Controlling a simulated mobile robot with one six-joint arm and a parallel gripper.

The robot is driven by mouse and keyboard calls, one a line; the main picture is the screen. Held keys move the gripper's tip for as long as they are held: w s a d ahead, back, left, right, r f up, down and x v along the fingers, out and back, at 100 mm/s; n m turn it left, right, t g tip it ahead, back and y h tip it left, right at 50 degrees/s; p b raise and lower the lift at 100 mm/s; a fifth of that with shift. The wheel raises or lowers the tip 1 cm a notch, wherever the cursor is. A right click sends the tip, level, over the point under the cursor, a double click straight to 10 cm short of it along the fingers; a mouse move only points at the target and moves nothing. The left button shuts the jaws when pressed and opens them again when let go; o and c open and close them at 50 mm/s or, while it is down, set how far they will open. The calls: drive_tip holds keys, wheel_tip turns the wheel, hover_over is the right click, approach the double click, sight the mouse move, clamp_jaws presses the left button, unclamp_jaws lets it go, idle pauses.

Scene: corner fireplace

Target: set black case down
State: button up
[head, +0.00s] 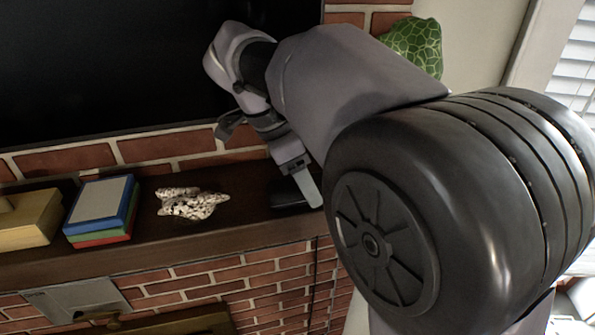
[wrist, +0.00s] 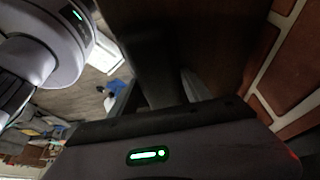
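The black case (head: 287,194) is a small dark box at the right part of the dark wooden mantel shelf (head: 245,226). It appears to rest on or just above the shelf; its underside is hard to make out. My gripper (head: 300,182) points down at it, with one light grey finger against its near right side. In the wrist view, the dark case (wrist: 157,75) lies between my gripper's two fingers (wrist: 160,95), which appear to press on it from both sides.
A black-and-white speckled object (head: 192,204) lies on the shelf left of the case, with bare shelf between. Further left are stacked books (head: 103,208) and a tan box (head: 27,218). A black screen (head: 110,70) hangs behind. A green patterned object (head: 416,45) is behind my arm.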

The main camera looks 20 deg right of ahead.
drive_tip(key=o, duration=0.3)
drive_tip(key=shift+w, duration=0.15)
